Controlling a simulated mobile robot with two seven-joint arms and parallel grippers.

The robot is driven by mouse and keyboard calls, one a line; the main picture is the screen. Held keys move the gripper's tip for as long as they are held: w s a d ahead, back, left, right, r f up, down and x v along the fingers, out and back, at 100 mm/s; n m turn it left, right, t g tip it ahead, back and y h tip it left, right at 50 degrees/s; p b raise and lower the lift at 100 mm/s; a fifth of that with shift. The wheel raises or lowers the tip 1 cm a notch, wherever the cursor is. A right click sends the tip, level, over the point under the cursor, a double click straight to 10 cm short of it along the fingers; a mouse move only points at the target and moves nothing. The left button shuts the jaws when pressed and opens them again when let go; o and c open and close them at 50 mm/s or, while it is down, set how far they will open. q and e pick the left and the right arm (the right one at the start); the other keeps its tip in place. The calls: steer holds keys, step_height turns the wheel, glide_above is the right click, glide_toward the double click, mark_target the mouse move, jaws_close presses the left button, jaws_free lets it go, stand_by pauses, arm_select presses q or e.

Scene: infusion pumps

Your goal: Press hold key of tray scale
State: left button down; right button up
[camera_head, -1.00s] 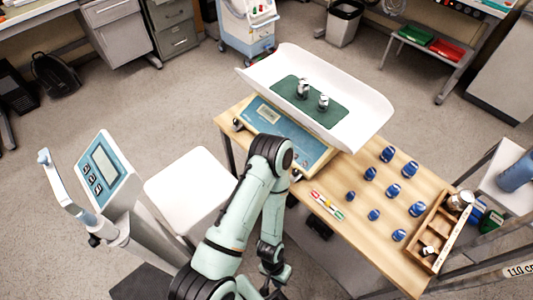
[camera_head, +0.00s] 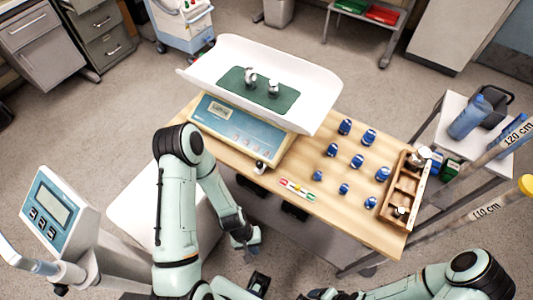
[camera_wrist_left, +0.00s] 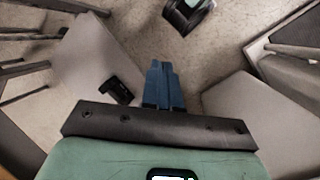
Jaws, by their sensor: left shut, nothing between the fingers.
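The tray scale (camera_head: 290,149) stands on the wooden table, with a white tray (camera_head: 318,88) on top and a blue front panel (camera_head: 240,127). The panel has a small display (camera_head: 221,110) and a row of small keys (camera_head: 248,138); their labels are too small to read. My left gripper (camera_head: 252,252) hangs below and in front of the table edge, apart from the scale. Its blue fingers (camera_wrist_left: 164,86) are together and empty in the left wrist view. My right arm reaches in at the lower right; its fingertips are not clear.
A green mat (camera_head: 243,91) with two metal weights lies in the tray. Several blue-capped vials (camera_head: 357,161), a coloured strip (camera_head: 297,190) and a wooden box (camera_head: 399,187) are on the table (camera_head: 315,220). Another device with a display (camera_head: 53,207) stands at left.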

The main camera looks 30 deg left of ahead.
arm_select(q)
steer(key=w+a+r+n+t+h, duration=0.35)
steer(key=w+a+r+n, duration=0.2)
steer(key=w+r, duration=0.7)
step_height(320, 180, up, 15)
steer(key=n+t+h+b, duration=0.1)
steer(key=t+h, duration=0.1)
steer(key=t, duration=0.4)
glide_above(267, 154)
steer(key=s+a, duration=0.1)
steer(key=s, duration=0.5)
steer(key=shift+w+a+f, duration=0.2)
arm_select(e)
steer(key=shift+s+f, duration=0.25)
steer(key=shift+f, duration=0.2)
steer(key=shift+s+f, duration=0.2)
steer(key=shift+f, duration=0.25)
